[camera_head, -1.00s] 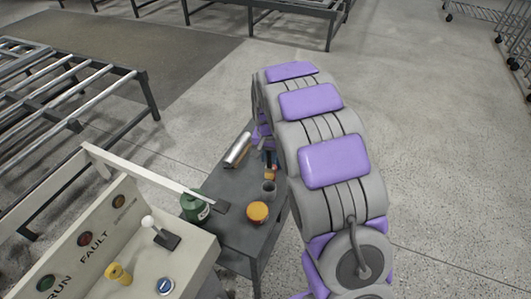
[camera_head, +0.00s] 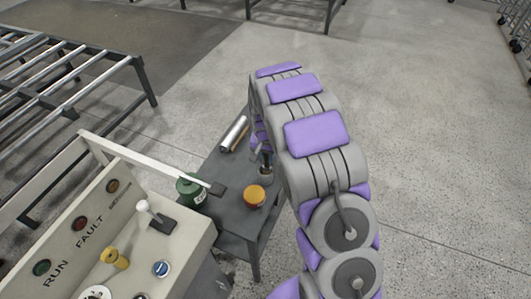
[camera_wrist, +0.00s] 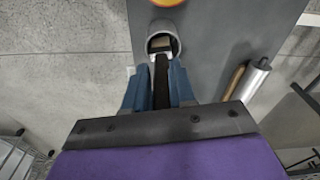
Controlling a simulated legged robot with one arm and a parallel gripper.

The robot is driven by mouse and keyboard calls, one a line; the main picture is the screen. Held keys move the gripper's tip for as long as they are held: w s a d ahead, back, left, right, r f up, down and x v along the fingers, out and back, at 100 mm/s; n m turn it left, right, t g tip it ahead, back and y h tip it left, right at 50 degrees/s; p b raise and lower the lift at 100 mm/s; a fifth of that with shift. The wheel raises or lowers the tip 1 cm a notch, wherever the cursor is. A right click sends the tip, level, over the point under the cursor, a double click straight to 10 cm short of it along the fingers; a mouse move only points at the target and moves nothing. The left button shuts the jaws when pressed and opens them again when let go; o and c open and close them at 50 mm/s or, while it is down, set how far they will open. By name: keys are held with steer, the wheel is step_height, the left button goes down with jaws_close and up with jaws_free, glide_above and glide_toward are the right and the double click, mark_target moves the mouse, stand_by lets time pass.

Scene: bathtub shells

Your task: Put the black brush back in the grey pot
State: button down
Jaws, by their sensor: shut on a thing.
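The grey pot (camera_head: 266,179) stands on the dark table near its right edge, partly hidden by my arm in the head view. In the wrist view its round mouth (camera_wrist: 152,44) faces me. My gripper (camera_wrist: 161,78) is shut on the black brush (camera_wrist: 161,88), its blue fingers on both sides of it. The brush's far end, with a tan part, overlaps the pot's mouth and seems to be at or inside it; how deep I cannot tell. In the head view the brush (camera_head: 266,160) shows just above the pot, and the gripper is mostly hidden.
An orange-lidded jar (camera_head: 254,197) stands close to the pot. A green canister (camera_head: 191,190) is at the table's left side. A silver cylinder (camera_head: 235,133) lies at the back; a brown handle-like piece (camera_wrist: 233,82) is beside it. A control panel (camera_head: 100,235) stands at front left.

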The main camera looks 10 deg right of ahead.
steer(key=shift+a, duration=0.2)
steer(key=c, duration=1.1)
jaws_free()
steer(key=shift+a, duration=0.3)
steer(key=shift+o, duration=1.2)
steer(key=shift+d, duration=0.3)
steer(key=shift+r, duration=0.1)
step_height(320, 180, up, 17)
steer(key=s+p, duration=0.1)
steer(key=p, duration=0.2)
steer(key=shift+a, duration=0.25)
steer(key=s+r+n+g, duration=0.1)
steer(key=s+r, duration=0.3)
steer(key=s, duration=1.6)
steer(key=s+r+n+g, duration=0.1)
steer(key=s+r+n, duration=0.3)
steer(key=s, duration=1.6)
steer(key=shift+d+g, duration=0.3)
steer(key=shift+d, duration=0.15)
